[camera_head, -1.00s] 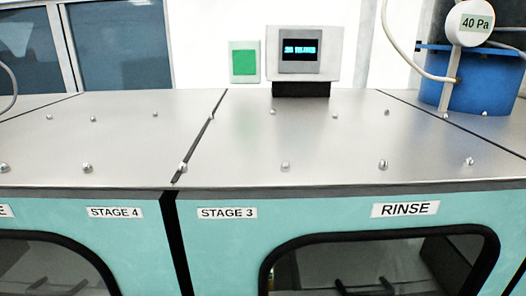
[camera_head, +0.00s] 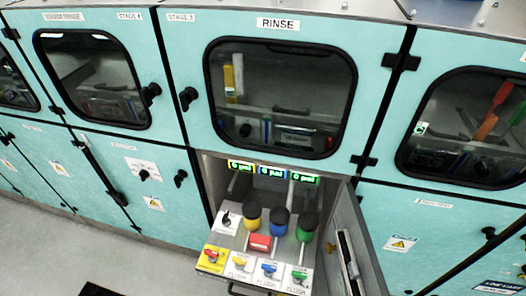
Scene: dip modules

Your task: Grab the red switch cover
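A small red block (camera_head: 260,242), which looks like the red switch cover, sits on the panel inside an open lower compartment beneath the RINSE window. Yellow (camera_head: 252,218), blue (camera_head: 280,220) and green (camera_head: 306,227) knobs with dark tops stand behind and beside it. At this size I cannot tell whether the cover is raised or closed. Neither of my grippers shows in this view.
The compartment's door (camera_head: 352,250) stands open on the right. In front of the knobs are labelled plates with small coloured valves (camera_head: 268,268). Closed teal cabinets with protruding black handles (camera_head: 188,97) surround the opening. Grey floor (camera_head: 50,245) is clear at lower left.

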